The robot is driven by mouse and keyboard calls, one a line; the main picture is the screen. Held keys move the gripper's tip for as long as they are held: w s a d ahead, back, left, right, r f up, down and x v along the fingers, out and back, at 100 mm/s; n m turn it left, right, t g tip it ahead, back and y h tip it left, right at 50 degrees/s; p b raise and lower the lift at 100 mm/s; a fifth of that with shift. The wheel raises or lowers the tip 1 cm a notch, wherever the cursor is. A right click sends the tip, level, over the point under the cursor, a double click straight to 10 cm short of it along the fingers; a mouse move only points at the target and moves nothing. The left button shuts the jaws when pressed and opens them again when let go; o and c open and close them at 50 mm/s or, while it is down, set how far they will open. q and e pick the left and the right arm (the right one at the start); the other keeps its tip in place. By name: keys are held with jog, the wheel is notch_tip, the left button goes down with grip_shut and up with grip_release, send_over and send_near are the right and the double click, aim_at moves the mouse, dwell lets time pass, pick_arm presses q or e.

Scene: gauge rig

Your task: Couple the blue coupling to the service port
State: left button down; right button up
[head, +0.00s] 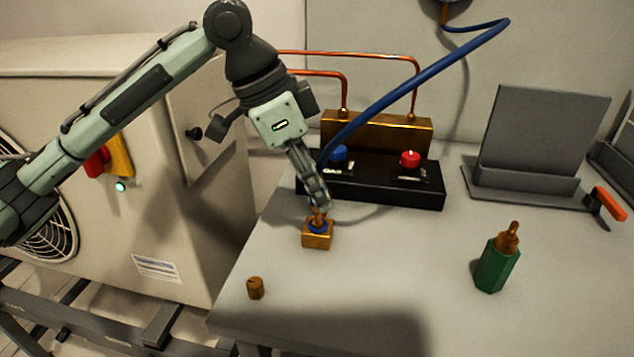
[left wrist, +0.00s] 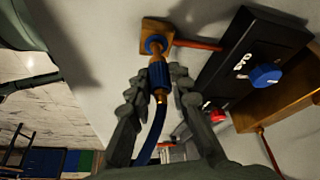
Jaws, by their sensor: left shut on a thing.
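The service port is a small brass block (head: 317,241) with a blue ring near the table's left edge; it also shows in the left wrist view (left wrist: 149,27). My left gripper (head: 322,200) points down just above it. In the left wrist view my gripper (left wrist: 157,82) is shut on the blue coupling (left wrist: 158,73), which has brass ends and a blue hose (left wrist: 150,138). The coupling lines up with the port and its front end meets or nearly meets the blue ring. I cannot tell whether it is seated. My right gripper is not in view.
A black manifold base (head: 385,190) with blue and red knobs stands behind the port. A brass cap (head: 255,288) lies front left. A green bottle-shaped tool (head: 495,266) stands right. A grey stand (head: 540,140) is at the back right. The table's middle is clear.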

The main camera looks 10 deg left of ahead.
pick_arm(q)
jog(key=shift+f, duration=0.1)
dwell(0.6)
jog(key=shift+f, duration=1.05)
jog(key=shift+f, duration=0.3)
dwell(0.5)
jog(key=c, duration=1.6)
grip_release()
jog(key=shift+o, duration=0.3)
jog(key=o, duration=0.5)
jog(key=shift+r, duration=0.1)
jog(key=shift+o, duration=0.2)
